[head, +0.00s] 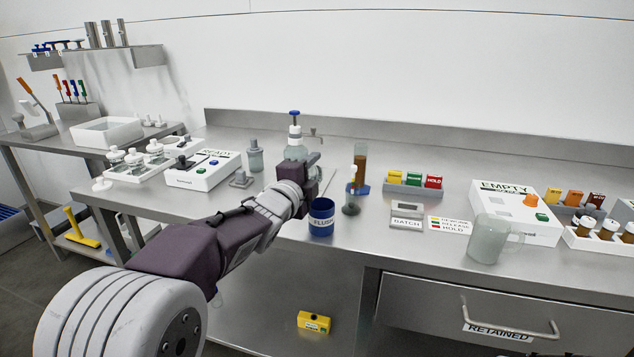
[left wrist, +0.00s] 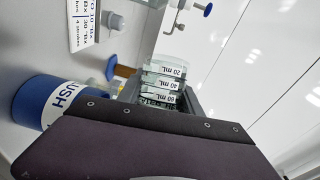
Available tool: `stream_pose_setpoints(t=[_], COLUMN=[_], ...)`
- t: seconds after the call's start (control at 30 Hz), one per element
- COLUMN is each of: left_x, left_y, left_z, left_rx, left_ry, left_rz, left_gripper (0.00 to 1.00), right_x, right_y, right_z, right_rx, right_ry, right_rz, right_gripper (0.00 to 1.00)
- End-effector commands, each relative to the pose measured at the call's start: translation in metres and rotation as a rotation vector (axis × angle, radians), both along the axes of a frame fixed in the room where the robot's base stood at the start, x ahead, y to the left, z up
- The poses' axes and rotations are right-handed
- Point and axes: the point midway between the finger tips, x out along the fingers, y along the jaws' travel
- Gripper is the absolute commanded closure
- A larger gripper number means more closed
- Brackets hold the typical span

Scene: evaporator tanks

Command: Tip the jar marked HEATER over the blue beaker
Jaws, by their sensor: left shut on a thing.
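My left gripper (head: 308,168) is shut on a clear graduated jar, seen between its jaws in the left wrist view (left wrist: 165,80). The jar's mL marks read upside down there, and I see no HEATER marking on it. The blue beaker (head: 321,220), with a white FLUSH label, stands upright on the bench, in front and slightly right of the gripper. The beaker also shows at the left of the left wrist view (left wrist: 35,105). The gripper hides part of what it holds. My right gripper is in neither view.
Just right of the beaker stand a small bottle (head: 350,205) and a brown cylinder (head: 361,165) on a blue foot. A grey BATCH display (head: 407,215) and a clear jug (head: 488,240) stand further right. The READY box (head: 205,170) is left.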

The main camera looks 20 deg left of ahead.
Motion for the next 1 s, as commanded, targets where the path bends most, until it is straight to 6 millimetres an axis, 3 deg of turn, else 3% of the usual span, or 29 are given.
stream_pose_setpoints(t=[0.17,0.43,0.67,1.0], left_x=[0.0,0.001,0.001,0.002], left_y=[0.0,0.002,0.002,0.004], left_z=[0.0,-0.001,-0.005,-0.007], left_rx=[-0.009,-0.092,-0.114,-0.206], left_ry=[0.003,0.047,0.057,0.106], left_rz=[0.0,0.0,0.0,0.001], left_gripper=[1.0,1.0,1.0,1.0], right_x=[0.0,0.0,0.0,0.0], right_y=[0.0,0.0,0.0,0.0], right_z=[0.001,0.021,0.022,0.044], right_rx=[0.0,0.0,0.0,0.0], right_ry=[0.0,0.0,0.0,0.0], right_rz=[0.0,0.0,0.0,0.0], right_gripper=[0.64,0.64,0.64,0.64])
